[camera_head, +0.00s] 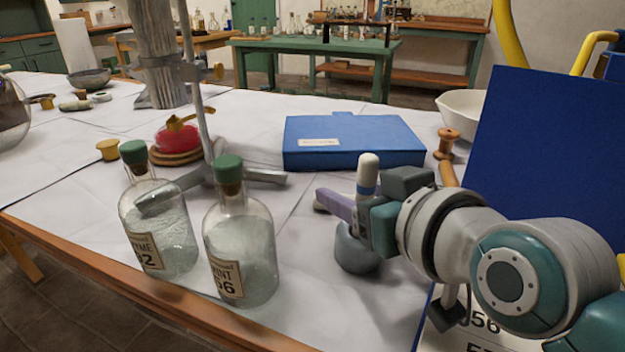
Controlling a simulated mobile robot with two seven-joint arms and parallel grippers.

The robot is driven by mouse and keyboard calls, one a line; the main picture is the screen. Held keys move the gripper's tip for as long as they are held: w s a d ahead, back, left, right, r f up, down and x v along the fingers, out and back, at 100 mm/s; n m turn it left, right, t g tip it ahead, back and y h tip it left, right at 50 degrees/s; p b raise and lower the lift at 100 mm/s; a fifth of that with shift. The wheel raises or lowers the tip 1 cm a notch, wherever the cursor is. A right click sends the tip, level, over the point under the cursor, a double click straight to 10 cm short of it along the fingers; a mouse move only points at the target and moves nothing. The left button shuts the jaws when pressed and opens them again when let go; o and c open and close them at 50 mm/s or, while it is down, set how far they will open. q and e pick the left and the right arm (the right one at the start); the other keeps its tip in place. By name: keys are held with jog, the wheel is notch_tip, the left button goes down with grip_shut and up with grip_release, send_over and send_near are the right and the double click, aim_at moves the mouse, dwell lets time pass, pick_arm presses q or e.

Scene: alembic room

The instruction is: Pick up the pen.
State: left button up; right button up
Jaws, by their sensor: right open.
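The pen seems to be the upright white-topped stick with a blue band (368,172), above a small grey rounded base (357,252). Its lower part is hidden. My right gripper (385,212) comes in from the right, open, with its jaws right at the stick. I cannot tell whether they touch it. A purple bar (335,204) slants out to the left beside the stick. My left gripper is not in view.
Two corked glass bottles (240,255) (160,230) stand left at the table's front edge. A metal stand (205,130) rises behind them. A blue box (352,140) lies behind the gripper, and a large blue panel (550,150) stands at right. White cloth between bottles and gripper is clear.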

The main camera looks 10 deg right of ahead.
jog(key=shift+w+f, duration=0.1)
jog(key=shift+w, duration=0.1)
grip_shut()
dwell(0.4)
